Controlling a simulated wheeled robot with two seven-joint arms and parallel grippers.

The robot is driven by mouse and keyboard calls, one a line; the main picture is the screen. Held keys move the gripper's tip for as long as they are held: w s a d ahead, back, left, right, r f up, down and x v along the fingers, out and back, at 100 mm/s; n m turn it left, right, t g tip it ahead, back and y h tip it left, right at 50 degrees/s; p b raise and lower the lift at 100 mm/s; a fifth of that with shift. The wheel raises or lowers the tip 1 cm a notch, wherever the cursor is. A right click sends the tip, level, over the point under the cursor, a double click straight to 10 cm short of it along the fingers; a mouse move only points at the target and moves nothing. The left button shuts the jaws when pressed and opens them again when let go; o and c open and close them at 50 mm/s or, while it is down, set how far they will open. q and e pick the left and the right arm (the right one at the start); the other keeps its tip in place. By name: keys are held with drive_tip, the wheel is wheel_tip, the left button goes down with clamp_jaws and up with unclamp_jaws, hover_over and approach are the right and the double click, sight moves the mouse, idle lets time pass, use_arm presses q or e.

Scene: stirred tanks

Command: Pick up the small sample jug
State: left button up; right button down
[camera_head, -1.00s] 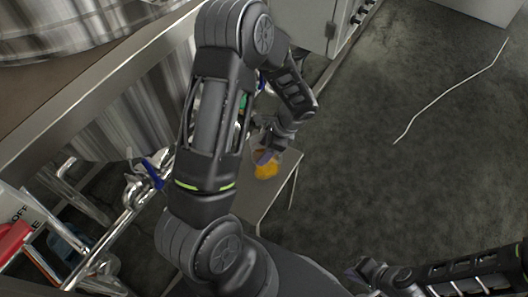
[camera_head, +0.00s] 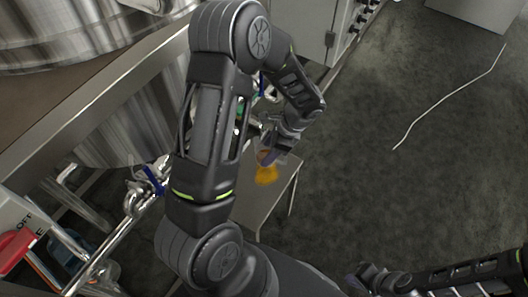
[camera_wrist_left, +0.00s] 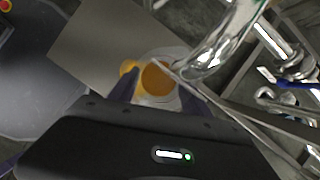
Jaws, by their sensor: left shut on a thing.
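The small sample jug (camera_wrist_left: 157,80) is a clear, round vessel with orange contents and a yellow part at its left in the left wrist view. In the head view the jug (camera_head: 265,175) shows as an orange-yellow patch below my left gripper (camera_head: 270,157). In the left wrist view the dark fingers of my left gripper (camera_wrist_left: 158,93) lie on either side of the jug, shut on it. The fingertips partly hide it. I cannot tell if the jug is clear of the grey stand. My right gripper (camera_head: 370,276) is at the bottom of the head view, away from the jug.
A grey flat-topped stand (camera_head: 264,205) is below the jug. Metal pipes with a blue-handled valve (camera_head: 153,178) run along the left. Large steel tanks (camera_head: 75,30) stand behind a rail. A curved glass or metal pipe (camera_wrist_left: 222,45) is close to the jug. The floor at right is open.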

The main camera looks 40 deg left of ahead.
use_arm(q)
drive_tip(key=w+d, duration=0.4)
drive_tip(key=d, duration=0.3)
drive_tip(key=w+d, duration=0.4)
drive_tip(key=d, duration=0.3)
drive_tip(key=shift+w+d, duration=0.15)
drive_tip(key=shift+w, duration=0.15)
